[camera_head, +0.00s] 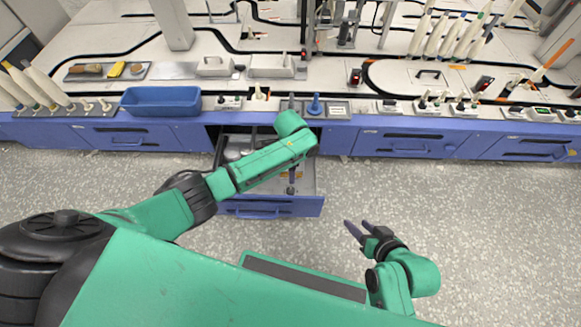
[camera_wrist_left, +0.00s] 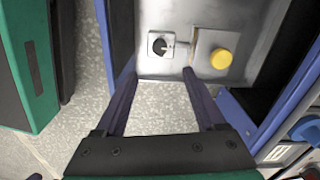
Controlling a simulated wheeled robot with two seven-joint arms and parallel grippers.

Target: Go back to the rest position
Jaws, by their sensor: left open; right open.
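My left arm reaches in from the left of the head view, over the open blue drawer (camera_head: 308,205). Its gripper is mostly hidden there by the arm. In the left wrist view my left gripper (camera_wrist_left: 158,72) is open, with nothing between its two dark fingers. Beyond the fingertips are the drawer's grey metal floor (camera_wrist_left: 190,20), a black round part on a light plate (camera_wrist_left: 160,45) and a yellow round cap (camera_wrist_left: 221,59). My right gripper (camera_head: 356,224) is open and empty over the bare floor, right of the drawer and clear of the bench.
The long bench with blue drawer fronts (camera_head: 405,145) runs across the scene. On it are a blue bin (camera_head: 161,101), a tray with yellow items (camera_head: 105,71), a blue peg (camera_head: 315,105) and several white bobbins at both ends. The speckled floor (camera_head: 480,230) at right is free.

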